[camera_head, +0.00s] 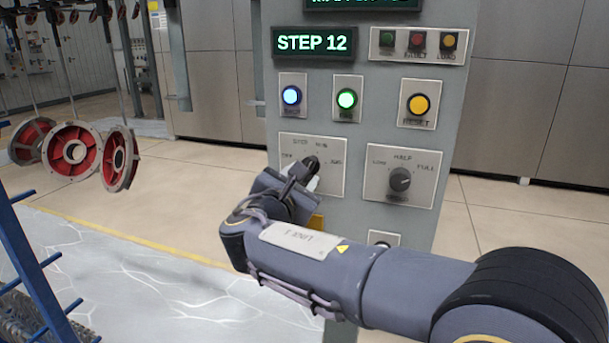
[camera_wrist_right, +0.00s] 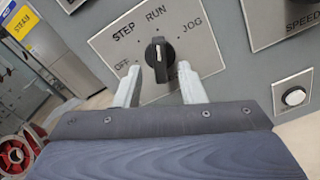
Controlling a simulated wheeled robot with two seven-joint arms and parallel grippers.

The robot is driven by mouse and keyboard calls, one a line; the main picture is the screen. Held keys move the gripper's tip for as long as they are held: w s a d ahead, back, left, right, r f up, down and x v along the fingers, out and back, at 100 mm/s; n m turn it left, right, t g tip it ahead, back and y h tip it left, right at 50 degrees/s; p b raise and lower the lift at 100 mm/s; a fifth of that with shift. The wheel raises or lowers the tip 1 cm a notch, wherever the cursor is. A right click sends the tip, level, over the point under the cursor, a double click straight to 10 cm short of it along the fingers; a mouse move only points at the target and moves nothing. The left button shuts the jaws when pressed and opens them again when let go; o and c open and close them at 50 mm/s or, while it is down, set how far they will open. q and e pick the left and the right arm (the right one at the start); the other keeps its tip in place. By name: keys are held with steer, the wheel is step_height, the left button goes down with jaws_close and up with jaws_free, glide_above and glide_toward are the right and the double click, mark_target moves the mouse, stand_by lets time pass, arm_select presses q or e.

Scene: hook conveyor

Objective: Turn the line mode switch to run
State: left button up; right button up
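The line mode switch (camera_head: 310,165) is a black knob on a pale plate with OFF, STEP, RUN and JOG marks. In the right wrist view the knob (camera_wrist_right: 159,58) has its white line pointing up, about toward RUN. My right gripper (camera_wrist_right: 158,84) is open, with one pale finger on each side of the knob and small gaps showing. In the head view my right gripper (camera_head: 300,180) is at the plate (camera_head: 333,182) and covers its lower left part. My left gripper is not in view.
The display (camera_head: 313,43) reads STEP 12. A blue lamp (camera_head: 291,95), a green lamp (camera_head: 346,98) and a yellow reset button (camera_head: 418,104) sit above. The speed knob (camera_head: 400,179) is to the right. Red wheels (camera_head: 73,151) hang at left; a blue rack (camera_head: 32,265) stands below.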

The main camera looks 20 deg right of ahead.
steer(key=v, duration=0.5)
steer(key=shift+w+d, duration=0.1)
steer(key=s+d+f+m+g+y+p, duration=0.1)
steer(key=s+d+f+m+g+y, duration=0.2)
steer(key=s+d+f+m+g, duration=0.4)
steer(key=s+d+f+m+g+y, duration=0.2)
steer(key=s+d+f+m, duration=0.25)
steer(key=d+f, duration=0.45)
steer(key=s+a+f+m+y+p, duration=0.1)
steer(key=s+a+f+m+y, duration=0.1)
steer(key=s+a+m+y, duration=0.2)
steer(key=s+a+f+m+y+p, duration=0.1)
steer(key=s+a+f+m+y, duration=0.2)
steer(key=s+m, duration=0.7)
steer(key=s+a+y, duration=0.1)
steer(key=s, duration=0.3)
steer(key=shift+y, duration=0.4)
